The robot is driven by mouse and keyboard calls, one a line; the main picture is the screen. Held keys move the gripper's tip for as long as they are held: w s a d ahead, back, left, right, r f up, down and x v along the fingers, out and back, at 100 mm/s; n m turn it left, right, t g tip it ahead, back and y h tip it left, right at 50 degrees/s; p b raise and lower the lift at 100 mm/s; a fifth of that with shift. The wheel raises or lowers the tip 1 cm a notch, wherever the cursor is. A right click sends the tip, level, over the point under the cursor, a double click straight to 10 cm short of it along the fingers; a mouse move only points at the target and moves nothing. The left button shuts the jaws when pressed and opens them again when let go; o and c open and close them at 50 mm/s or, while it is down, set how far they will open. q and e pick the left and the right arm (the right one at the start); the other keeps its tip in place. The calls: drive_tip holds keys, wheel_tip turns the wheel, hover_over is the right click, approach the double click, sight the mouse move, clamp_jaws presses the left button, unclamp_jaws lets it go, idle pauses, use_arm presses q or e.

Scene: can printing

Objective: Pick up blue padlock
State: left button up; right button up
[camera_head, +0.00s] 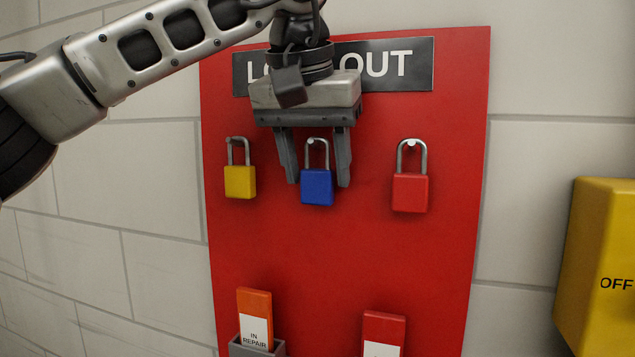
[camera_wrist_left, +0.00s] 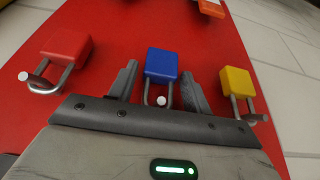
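The blue padlock (camera_head: 317,187) hangs by its shackle from a peg in the middle of the red lockout board (camera_head: 330,260). My left gripper (camera_head: 319,182) points down from above, with its two fingers apart on either side of the padlock. In the left wrist view the blue padlock (camera_wrist_left: 161,64) sits between the open fingertips (camera_wrist_left: 158,73), with a gap visible on both sides. The padlock's body and shackle show clearly. My right gripper is not in view.
A yellow padlock (camera_head: 240,181) hangs to the left and a red padlock (camera_head: 410,191) to the right. Below are an orange tag (camera_head: 255,305) in a grey holder (camera_head: 262,349) and a red tag (camera_head: 384,328). A yellow box (camera_head: 600,260) marked OFF stands at the right.

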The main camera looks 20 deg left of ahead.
use_arm(q)
drive_tip(key=c, duration=0.7)
drive_tip(key=shift+o, duration=0.2)
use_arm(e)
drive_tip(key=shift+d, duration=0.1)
use_arm(q)
drive_tip(key=shift+r, duration=0.55)
drive_tip(key=shift+s+r, duration=0.15)
drive_tip(key=shift+r, duration=0.05)
drive_tip(key=s+b, duration=0.3)
drive_tip(key=s, duration=1.4)
drive_tip(key=shift+s+a+b, duration=0.3)
drive_tip(key=shift+s+b, duration=0.05)
drive_tip(key=shift+b, duration=0.05)
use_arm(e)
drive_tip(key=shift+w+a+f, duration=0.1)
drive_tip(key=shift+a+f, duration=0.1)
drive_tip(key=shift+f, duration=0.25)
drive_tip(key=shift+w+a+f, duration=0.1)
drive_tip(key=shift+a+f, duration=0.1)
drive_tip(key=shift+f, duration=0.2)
